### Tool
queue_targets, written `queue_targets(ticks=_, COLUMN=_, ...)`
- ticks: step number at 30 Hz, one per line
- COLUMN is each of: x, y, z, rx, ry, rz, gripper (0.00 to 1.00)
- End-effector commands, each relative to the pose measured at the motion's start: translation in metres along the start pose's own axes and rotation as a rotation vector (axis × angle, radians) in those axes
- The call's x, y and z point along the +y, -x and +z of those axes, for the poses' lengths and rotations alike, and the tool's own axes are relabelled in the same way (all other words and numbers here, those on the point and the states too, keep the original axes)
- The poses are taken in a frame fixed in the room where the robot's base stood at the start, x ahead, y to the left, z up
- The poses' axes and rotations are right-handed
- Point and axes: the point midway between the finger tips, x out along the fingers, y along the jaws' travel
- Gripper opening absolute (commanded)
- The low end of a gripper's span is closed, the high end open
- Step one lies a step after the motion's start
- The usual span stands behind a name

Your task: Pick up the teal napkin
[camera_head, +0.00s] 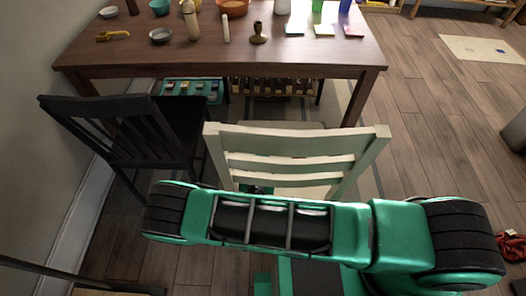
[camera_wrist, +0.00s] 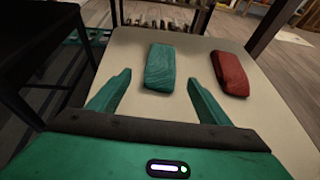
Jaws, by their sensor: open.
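The teal napkin (camera_wrist: 160,68) looks like a thick folded block. It lies on a pale beige seat-like surface (camera_wrist: 130,48) in the wrist view. My gripper (camera_wrist: 159,77) is open, its two green fingers spread with one toward each side of the napkin. The fingertips appear short of or beside the napkin's near end; I cannot tell their height above it. Nothing is between the fingers in a grip. A red folded piece (camera_wrist: 230,74) lies to the right of the napkin, just past the right finger. In the head view the napkin cannot be made out clearly.
A pale slatted chair (camera_head: 290,140) stands in front of a brown table (camera_head: 320,65) holding bowls, bottles and coloured squares. A black chair (camera_head: 125,130) stands to the left. A teal crate (camera_head: 190,88) sits under the table. Open wooden floor (camera_head: 430,120) lies to the right.

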Motion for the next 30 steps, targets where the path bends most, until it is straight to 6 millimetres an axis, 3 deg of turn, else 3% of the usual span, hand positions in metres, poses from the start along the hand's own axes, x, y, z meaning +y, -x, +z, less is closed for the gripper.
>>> queue_targets(ticks=12, x=0.0, y=-0.054, z=0.005, rx=-0.002, ry=0.0, rz=-0.001, gripper=0.72)
queue_targets(ticks=23, x=0.001, y=-0.062, z=0.005, rx=-0.001, ry=0.0, rz=0.001, gripper=0.72)
queue_targets(ticks=28, x=0.001, y=-0.061, z=0.005, rx=-0.001, ry=0.001, rz=0.001, gripper=0.31)
queue_targets(ticks=30, x=0.001, y=-0.061, z=0.005, rx=-0.001, ry=0.001, rz=0.001, gripper=0.28)
